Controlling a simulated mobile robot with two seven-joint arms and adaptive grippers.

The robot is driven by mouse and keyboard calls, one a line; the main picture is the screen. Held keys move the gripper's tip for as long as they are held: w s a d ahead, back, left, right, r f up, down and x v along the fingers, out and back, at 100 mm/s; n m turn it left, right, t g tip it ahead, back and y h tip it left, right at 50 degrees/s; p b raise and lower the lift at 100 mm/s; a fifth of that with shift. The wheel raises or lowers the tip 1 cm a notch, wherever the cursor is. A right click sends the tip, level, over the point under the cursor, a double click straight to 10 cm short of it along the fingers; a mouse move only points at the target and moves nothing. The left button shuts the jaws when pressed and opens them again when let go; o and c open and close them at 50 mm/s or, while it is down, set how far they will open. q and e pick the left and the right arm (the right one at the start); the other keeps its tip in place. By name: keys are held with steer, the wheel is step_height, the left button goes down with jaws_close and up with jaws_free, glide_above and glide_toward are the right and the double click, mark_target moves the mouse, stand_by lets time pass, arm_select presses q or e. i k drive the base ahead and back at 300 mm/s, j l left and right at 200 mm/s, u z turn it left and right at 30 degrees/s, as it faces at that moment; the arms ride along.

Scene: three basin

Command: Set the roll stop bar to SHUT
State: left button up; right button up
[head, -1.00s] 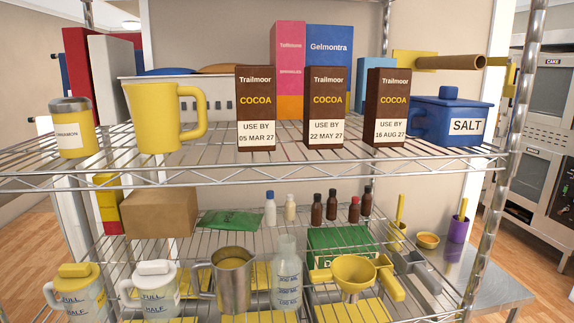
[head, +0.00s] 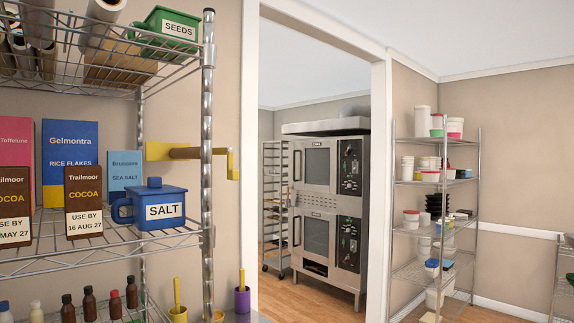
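A yellow wall fitting (head: 158,151) with a brown rod (head: 186,153) shows in the head view, behind and beside the shelf's front post. A yellow upright end piece (head: 233,164) stands to the right of the post. This may be the roll stop bar, but I cannot tell for sure. No SHUT marking is readable, and the post hides part of the fitting. Several rolls (head: 103,20) lie on the top shelf at the upper left. Neither of my grippers is in view.
The wire shelf post (head: 207,180) stands in front of the fitting. A blue SALT box (head: 160,205), cocoa cartons (head: 84,200) and a green SEEDS bin (head: 165,32) are on the shelves. An oven (head: 328,200) stands beyond the doorway, with open floor before it.

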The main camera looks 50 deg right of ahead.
mark_target(232, 175)
steer(key=z, duration=1.25)
